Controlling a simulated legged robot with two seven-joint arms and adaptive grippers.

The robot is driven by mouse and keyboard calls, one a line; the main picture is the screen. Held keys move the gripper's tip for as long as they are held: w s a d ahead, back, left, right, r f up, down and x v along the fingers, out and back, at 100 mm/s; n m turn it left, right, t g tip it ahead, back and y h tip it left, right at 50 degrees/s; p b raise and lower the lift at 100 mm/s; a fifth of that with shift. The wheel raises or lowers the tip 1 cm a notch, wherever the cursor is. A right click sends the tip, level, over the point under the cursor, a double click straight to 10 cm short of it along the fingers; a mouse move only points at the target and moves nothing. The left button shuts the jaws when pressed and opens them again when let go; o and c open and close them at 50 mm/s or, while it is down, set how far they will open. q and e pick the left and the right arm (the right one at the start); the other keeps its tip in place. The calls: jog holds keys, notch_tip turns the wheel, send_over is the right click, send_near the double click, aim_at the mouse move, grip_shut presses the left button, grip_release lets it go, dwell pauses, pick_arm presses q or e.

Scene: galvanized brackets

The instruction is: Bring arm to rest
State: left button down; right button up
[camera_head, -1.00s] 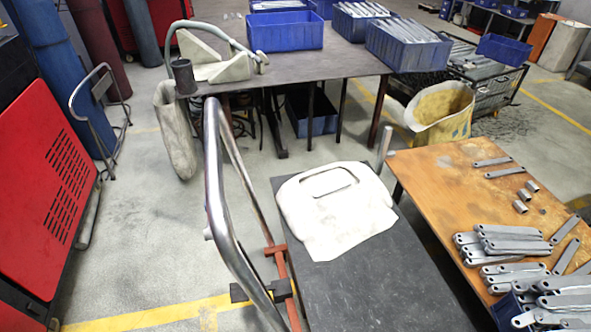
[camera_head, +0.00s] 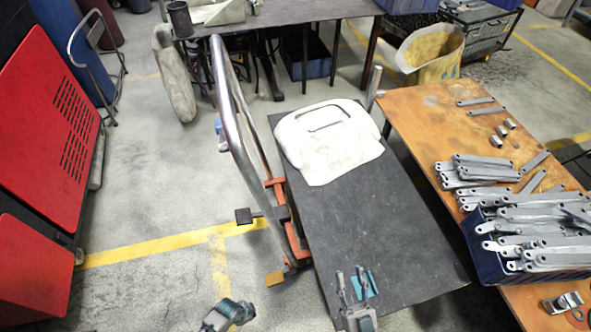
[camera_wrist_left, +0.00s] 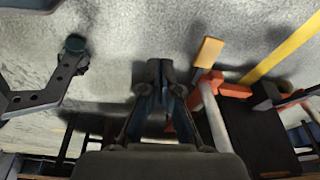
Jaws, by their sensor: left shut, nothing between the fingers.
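My left gripper (camera_head: 228,314) is low in the head view, over the concrete floor left of the dark cart. In the left wrist view its dark fingers (camera_wrist_left: 161,75) are together, with nothing between them. My right gripper (camera_head: 350,278) is at the bottom of the head view, over the near part of the dark cart top. Its two thin fingers stand apart with no part visible between them. A teal patch shows beside the fingers; I cannot tell if it belongs to the gripper.
The dark cart (camera_head: 385,225) carries a pale cover (camera_head: 335,155) and has a metal handle (camera_head: 233,130) at its left. An orange-brown table (camera_head: 420,115) at right holds several grey brackets (camera_head: 478,168) and a blue bin (camera_head: 480,253). Floor at left is open.

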pick_arm(q)
jog(key=s+r+n+p, duration=0.6)
jog(key=s+r+p, duration=0.2)
jog(key=r+p, duration=0.15)
pick_arm(e)
notch_tip(320, 180, down, 22)
jog(key=s+d+g+h, duration=0.2)
jog(key=d+g+h, duration=0.1)
jog(key=g, duration=0.9)
pick_arm(q)
jog(key=s+a+r+n+y+p, duration=0.1)
jog(key=s+a+n+p, duration=0.1)
jog(key=s, duration=0.4)
jog(key=s+a+r+n+y+p, duration=0.1)
jog(key=s+a+r+n+p, duration=0.1)
jog(key=s+p, duration=0.2)
jog(key=shift+s, duration=0.85)
pick_arm(e)
jog(key=s+d+f+g+h, duration=0.1)
jog(key=s+d+f+g, duration=0.2)
jog(key=s+f, duration=0.3)
jog(key=s+d+f+g+h, duration=0.1)
jog(key=s+d+f+g, duration=0.2)
jog(key=s, duration=0.9)
notch_tip(320, 180, down, 3)
jog(key=g, duration=0.3)
jog(key=shift+s+h, duration=0.3)
jog(key=shift+s, duration=0.05)
